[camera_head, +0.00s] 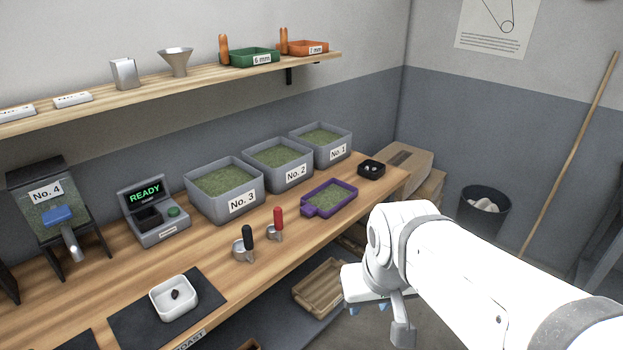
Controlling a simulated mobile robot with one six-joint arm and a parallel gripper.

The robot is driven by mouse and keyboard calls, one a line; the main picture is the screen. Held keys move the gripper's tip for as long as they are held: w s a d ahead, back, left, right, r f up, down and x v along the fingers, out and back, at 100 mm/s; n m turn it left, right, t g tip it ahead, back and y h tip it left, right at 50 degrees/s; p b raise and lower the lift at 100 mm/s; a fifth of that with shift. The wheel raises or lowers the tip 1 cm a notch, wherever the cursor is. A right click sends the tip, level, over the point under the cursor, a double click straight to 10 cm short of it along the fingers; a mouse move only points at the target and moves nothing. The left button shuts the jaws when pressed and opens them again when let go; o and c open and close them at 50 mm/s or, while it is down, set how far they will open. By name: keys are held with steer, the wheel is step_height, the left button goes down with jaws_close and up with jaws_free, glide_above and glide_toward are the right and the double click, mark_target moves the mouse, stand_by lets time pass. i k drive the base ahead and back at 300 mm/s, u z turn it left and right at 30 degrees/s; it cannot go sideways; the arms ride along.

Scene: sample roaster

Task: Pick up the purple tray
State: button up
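The purple tray (336,207) stands on the wooden bench in front of the No. 1 and No. 2 bins. It is shallow and holds green beans, and a short tab sticks out at its left front corner. My gripper (369,310) hangs at the end of my white arm, in front of the bench edge, to the lower right of the tray and apart from it. Part of the fingers is hidden by the gripper body.
Grey bins No. 3 (222,204), No. 2 (277,180) and No. 1 (320,158) stand behind the tray. A small black box (371,170) is to its right. Two scoops with black (246,234) and red (278,217) handles stand to its left. A wooden crate (322,288) lies below the bench.

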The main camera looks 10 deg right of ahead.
mark_target(326, 200)
steer(key=i, duration=0.85)
steer(key=u, duration=0.05)
